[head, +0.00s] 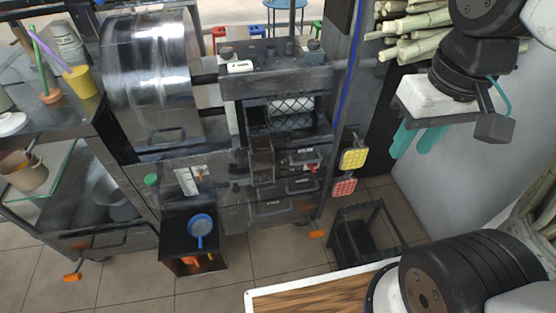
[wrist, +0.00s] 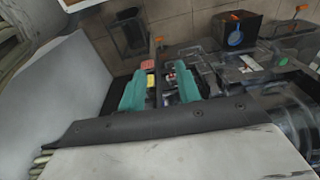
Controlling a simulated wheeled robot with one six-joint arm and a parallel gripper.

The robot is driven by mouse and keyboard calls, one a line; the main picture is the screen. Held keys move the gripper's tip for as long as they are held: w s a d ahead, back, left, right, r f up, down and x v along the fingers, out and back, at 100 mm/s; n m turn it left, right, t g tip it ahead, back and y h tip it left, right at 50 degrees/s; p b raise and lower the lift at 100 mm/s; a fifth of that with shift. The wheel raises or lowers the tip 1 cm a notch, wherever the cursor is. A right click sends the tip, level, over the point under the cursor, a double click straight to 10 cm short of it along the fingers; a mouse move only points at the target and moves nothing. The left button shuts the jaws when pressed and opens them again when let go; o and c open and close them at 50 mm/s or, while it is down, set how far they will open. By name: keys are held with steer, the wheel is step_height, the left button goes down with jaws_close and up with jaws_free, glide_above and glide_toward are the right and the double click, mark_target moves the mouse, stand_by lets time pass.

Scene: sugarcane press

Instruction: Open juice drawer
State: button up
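The dark metal sugarcane press (head: 275,88) stands in the middle of the head view. Several drawer fronts with bar handles are stacked low on it, including an upper one (head: 305,158), a middle one (head: 300,186) and a lower one (head: 272,210). I cannot tell which is the juice drawer; all these fronts look closed. A small red piece shows by the upper handle. My gripper (head: 416,142) has two teal fingers, apart and empty, right of the press and clear of the drawers. The fingers also show in the wrist view (wrist: 160,82), with the press partly beyond them.
Yellow (head: 354,158) and red (head: 344,187) square pads stick out at the press's right side. A dark open-frame stand (head: 368,235) is on the floor. A black box (head: 193,240) with a blue item sits front left. Bundled canes (head: 415,30) lie behind my arm.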

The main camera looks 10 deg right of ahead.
steer(key=w+a+f+g+y, duration=0.4)
steer(key=w+f+y, duration=0.2)
steer(key=w, duration=0.5)
steer(key=m+t+y, duration=0.3)
steer(key=t+y, duration=0.1)
steer(key=y, duration=0.5)
glide_above(308, 162)
steer(key=s+d, duration=0.4)
step_height(308, 162, down, 19)
steer(key=w+d+f+m+t, duration=0.25)
steer(key=f+t, duration=0.25)
steer(key=f, duration=0.8)
steer(key=shift+m+y, duration=0.3)
steer(key=shift+m, duration=0.15)
steer(key=x, duration=0.6)
steer(key=shift+a, duration=0.3)
steer(key=shift+c, duration=0.2)
steer(key=shift+s, duration=0.1)
jaws_close()
